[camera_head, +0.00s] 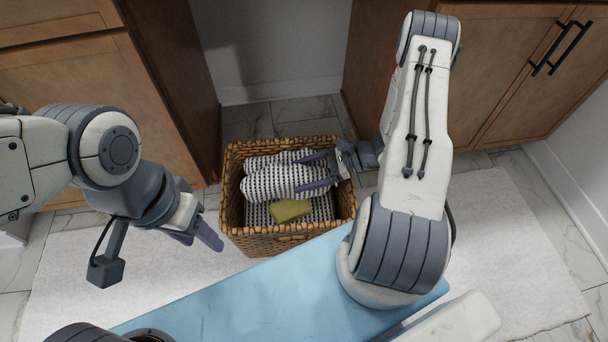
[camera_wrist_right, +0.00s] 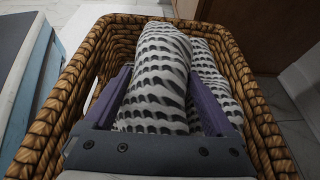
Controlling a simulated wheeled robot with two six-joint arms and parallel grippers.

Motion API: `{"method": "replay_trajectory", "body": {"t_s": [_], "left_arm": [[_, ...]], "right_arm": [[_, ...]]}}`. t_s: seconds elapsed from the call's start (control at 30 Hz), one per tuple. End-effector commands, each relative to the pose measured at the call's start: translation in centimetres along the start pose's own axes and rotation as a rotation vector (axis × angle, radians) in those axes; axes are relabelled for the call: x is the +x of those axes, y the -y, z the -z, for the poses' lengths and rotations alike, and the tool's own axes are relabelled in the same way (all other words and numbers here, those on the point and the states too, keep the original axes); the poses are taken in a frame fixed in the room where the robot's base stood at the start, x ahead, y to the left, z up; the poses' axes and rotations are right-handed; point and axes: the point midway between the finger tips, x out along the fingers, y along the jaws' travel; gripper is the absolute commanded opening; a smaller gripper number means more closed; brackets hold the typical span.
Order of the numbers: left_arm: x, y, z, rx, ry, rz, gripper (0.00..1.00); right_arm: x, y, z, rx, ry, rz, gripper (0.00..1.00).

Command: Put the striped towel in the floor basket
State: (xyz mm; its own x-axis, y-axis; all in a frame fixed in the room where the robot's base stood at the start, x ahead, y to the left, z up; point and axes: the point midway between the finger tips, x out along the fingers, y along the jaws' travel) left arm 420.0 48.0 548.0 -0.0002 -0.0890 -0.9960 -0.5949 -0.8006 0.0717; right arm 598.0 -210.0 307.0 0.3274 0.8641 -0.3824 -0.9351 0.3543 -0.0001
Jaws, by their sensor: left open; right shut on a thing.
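The striped towel (camera_head: 270,184) is a rolled black-and-white patterned towel inside the wicker floor basket (camera_head: 236,229). My right gripper (camera_head: 314,172) reaches into the basket from the right and is shut on the towel. In the right wrist view the towel (camera_wrist_right: 158,85) lies between the two purple fingers of my right gripper (camera_wrist_right: 158,100), within the basket walls (camera_wrist_right: 255,110). A second roll with the same pattern (camera_wrist_right: 212,80) lies beside it there. My left gripper (camera_head: 200,234) is open and empty, just left of the basket.
A yellow-green block (camera_head: 290,210) lies in the basket's front part on patterned cloth. Wooden cabinets (camera_head: 110,105) stand left and right (camera_head: 510,80) of the basket. A pale rug (camera_head: 100,270) covers the floor in front.

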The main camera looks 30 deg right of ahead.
Motion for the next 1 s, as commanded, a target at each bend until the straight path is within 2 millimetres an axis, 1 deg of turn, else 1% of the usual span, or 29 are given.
{"method": "replay_trajectory", "body": {"t_s": [0.43,0.47,0.73,0.87,0.97,1.0], "left_arm": [[0.6,0.0,0.0,0.0,0.0,0.0,0.5],[0.5,0.0,0.0,0.0,0.0,0.0,0.5],[0.4,0.0,0.0,0.0,0.0,0.0,0.5],[-0.3,0.0,0.0,0.0,0.0,0.0,0.5],[-1.3,-0.1,0.1,0.0,0.0,0.0,0.5],[-1.7,-0.1,0.1,0.0,0.0,0.0,0.5]], "right_arm": [[0.5,0.0,1.1,0.0,0.001,-0.001,0.2],[0.4,0.0,1.0,0.0,-0.001,-0.001,1.0],[0.4,0.0,0.9,0.001,-0.002,0.0,1.0],[-0.1,0.0,-0.2,0.0,-0.002,0.001,1.0],[-1.9,0.1,-0.4,0.001,-0.002,0.006,1.0],[-2.7,0.1,-0.5,0.001,-0.002,0.006,1.0]]}}
